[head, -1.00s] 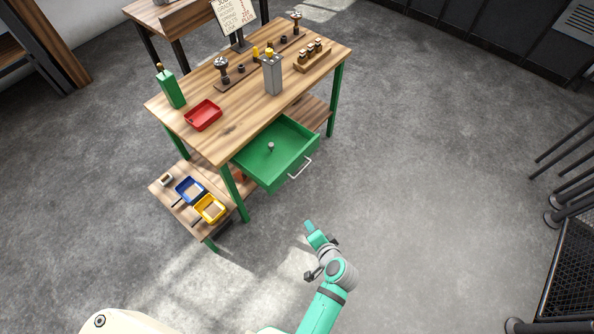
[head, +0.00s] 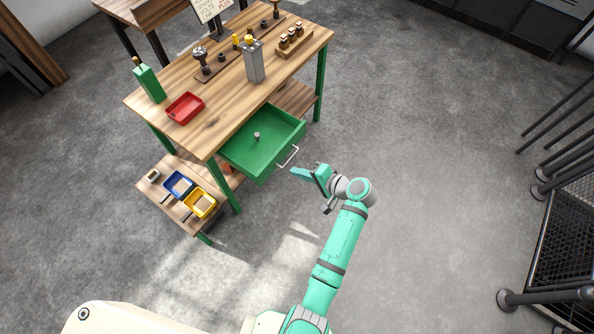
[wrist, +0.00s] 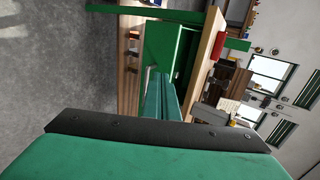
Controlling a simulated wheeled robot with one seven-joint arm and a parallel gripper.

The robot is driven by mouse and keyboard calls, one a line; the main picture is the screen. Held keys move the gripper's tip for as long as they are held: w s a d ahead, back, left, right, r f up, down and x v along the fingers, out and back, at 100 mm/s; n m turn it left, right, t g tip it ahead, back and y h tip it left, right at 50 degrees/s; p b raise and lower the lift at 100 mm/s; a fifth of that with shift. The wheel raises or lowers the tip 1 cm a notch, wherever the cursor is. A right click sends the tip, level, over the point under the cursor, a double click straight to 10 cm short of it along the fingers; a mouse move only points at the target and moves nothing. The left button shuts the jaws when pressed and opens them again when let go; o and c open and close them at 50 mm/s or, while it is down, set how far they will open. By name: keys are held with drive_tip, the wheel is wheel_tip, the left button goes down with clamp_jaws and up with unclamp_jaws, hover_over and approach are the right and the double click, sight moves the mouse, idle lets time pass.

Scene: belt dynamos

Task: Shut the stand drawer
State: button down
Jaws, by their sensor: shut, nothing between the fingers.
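The green stand drawer (head: 262,148) is pulled out from under the wooden bench top, with a small grey knob-like piece (head: 256,136) inside it. Its pale bar handle (head: 288,156) is on the front face. My gripper (head: 296,173) is shut and empty, just to the right of and close to the handle; I cannot tell whether it touches. In the wrist view the shut fingers (wrist: 160,98) point toward the green drawer (wrist: 160,45), and part of the handle shows beside them.
The bench top (head: 225,125) holds a red tray (head: 185,108), a green bottle (head: 148,82), a grey container (head: 253,64) and a wooden rack (head: 294,41). A low side shelf (head: 150,187) carries a blue tray (head: 179,185) and a yellow tray (head: 200,204). The floor in front is clear.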

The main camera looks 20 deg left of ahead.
sight(272, 162)
drive_tip(key=x, duration=0.2)
drive_tip(key=r+x, duration=0.1)
drive_tip(key=x, duration=0.2)
drive_tip(key=a+x, duration=0.1)
drive_tip(key=x, duration=0.2)
drive_tip(key=shift+d+r, duration=0.1)
drive_tip(key=shift+r, duration=0.15)
drive_tip(key=shift+w+a, duration=0.2)
drive_tip(key=shift+a, duration=0.25)
